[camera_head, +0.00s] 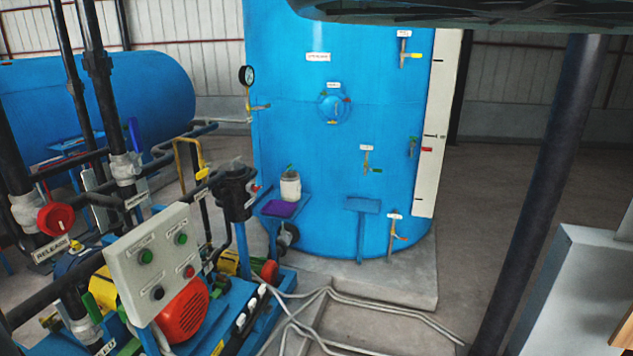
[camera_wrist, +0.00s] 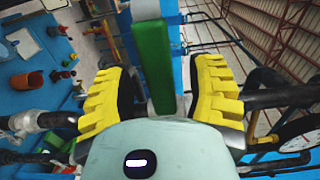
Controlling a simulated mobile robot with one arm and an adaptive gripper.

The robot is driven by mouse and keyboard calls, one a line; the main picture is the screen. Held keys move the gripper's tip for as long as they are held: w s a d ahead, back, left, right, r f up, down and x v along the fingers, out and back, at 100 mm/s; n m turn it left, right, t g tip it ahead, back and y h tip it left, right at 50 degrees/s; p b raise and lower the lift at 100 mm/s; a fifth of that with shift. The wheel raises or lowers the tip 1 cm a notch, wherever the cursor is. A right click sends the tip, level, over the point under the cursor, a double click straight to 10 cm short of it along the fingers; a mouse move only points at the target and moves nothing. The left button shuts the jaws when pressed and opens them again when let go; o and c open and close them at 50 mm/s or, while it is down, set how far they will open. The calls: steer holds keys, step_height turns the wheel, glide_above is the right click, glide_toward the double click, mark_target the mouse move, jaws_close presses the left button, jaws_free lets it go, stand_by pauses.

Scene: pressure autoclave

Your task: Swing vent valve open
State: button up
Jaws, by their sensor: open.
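A long green lever (camera_wrist: 152,55) with a pale upper end stands between the fingers of my gripper (camera_wrist: 160,72) in the wrist view. I cannot tell for sure that it is the vent valve's handle. My gripper is open, with one yellow ridged finger on each side of the lever and visible gaps between. My gripper cannot be made out in the head view. There, a large blue tank (camera_head: 290,130) carries several small labelled valves, among them one at the upper right (camera_head: 404,50). Their labels are too small to read.
A grey control box (camera_head: 160,260), a red motor (camera_head: 183,312) and black pipes crowd the left of the head view. A red round handle (camera_head: 56,219) sits over a "RELEASE" label. A gauge (camera_wrist: 300,130) and dark pipes are close to the right finger.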

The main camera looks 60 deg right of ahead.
steer(key=shift+d, duration=0.1)
jaws_close()
stand_by(0.3)
